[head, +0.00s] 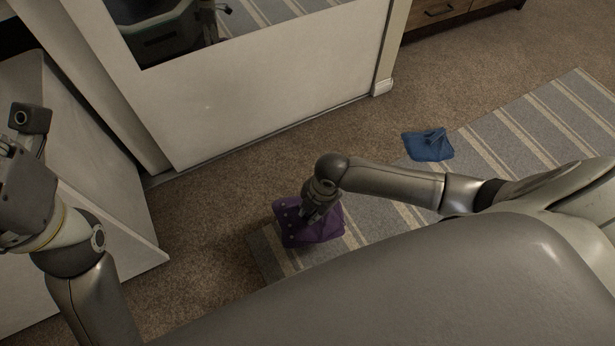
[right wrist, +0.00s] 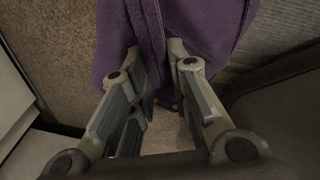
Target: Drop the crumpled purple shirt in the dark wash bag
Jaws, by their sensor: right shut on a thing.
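The purple shirt (head: 315,228) is in the head view near the middle, at the end of my right arm over the corner of the striped rug. In the right wrist view the purple shirt (right wrist: 195,40) fills the upper middle, and my right gripper (right wrist: 163,70) has its fingers shut on its edge. In the head view my right gripper (head: 315,208) covers part of the shirt. I cannot tell whether the shirt touches the floor. My left arm is at the left edge of the head view, and its fingertips do not show. No dark wash bag is clearly visible.
A blue folded cloth (head: 428,145) lies at the edge of the striped rug (head: 545,125). A white panel with a mirror (head: 245,85) stands behind. A white piece of furniture (head: 100,190) is on the left. Brown carpet (head: 205,225) between them is clear.

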